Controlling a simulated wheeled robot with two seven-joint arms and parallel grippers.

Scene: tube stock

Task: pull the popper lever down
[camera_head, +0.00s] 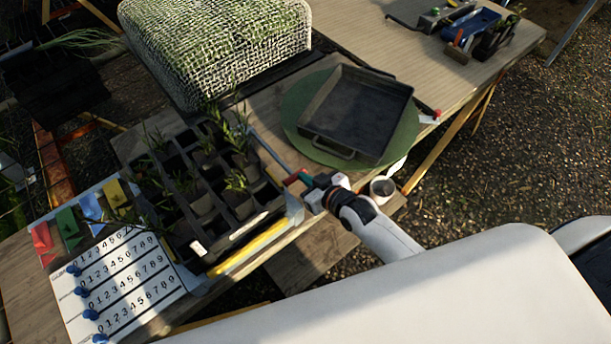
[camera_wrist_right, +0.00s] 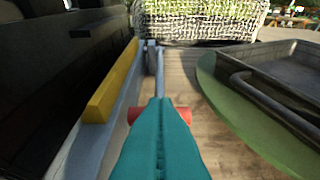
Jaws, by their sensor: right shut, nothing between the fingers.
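The popper is a grey-blue frame around a black cell tray (camera_head: 205,185) of seedlings, with a yellow bar (camera_head: 250,248) on its near side. A thin grey lever arm (camera_head: 268,151) runs along its right side; it also shows in the right wrist view (camera_wrist_right: 159,68). The lever's red grip (camera_head: 305,177) is at my right gripper (camera_head: 291,181). In the wrist view the red grip (camera_wrist_right: 134,113) shows on both sides of the teal fingers (camera_wrist_right: 158,135), which hide its middle. The fingers are shut with nothing between them. Whether they touch the grip I cannot tell. My left gripper is out of view.
A black square pan (camera_head: 360,115) sits on a green round mat (camera_head: 295,105) right of the lever. A small cup (camera_head: 382,188) stands near the table edge. A woven block (camera_head: 215,40) is at the back. A numbered board (camera_head: 120,280) lies at left.

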